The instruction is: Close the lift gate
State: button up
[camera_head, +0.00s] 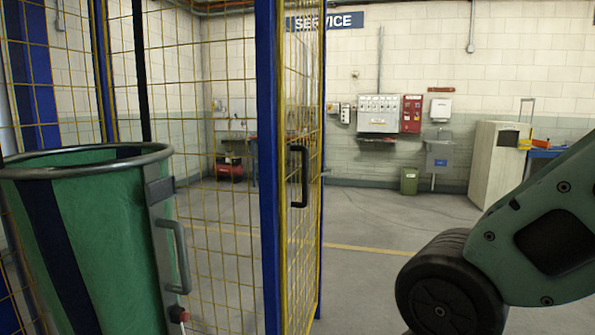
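The lift gate (307,200) is a yellow mesh panel in a blue frame, seen nearly edge-on in the middle of the head view. A black pull handle (302,177) is fixed on its mesh side. The gate stands open, swung outward from the blue post (268,170), with open floor to its right. Part of my arm shows at the lower right, clear of the gate. My gripper is out of the picture.
A green bin-like sling bag (110,230) with a grey rim and side handle stands at the left. Yellow mesh fencing (220,170) is behind it. Grey floor (390,225) is clear right of the gate. A cream cabinet (495,160) and small green bin (410,180) stand by the far wall.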

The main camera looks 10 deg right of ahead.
aim_at(280, 66)
jog(key=l+u, duration=0.15)
jog(key=l, duration=0.25)
jog(key=i+l+u, duration=0.1)
jog(key=l, duration=0.3)
jog(key=i+l+u, duration=0.1)
jog(key=i, duration=0.4)
jog(key=i+l+u, duration=0.1)
jog(key=i+l, duration=0.15)
jog(key=i, duration=0.25)
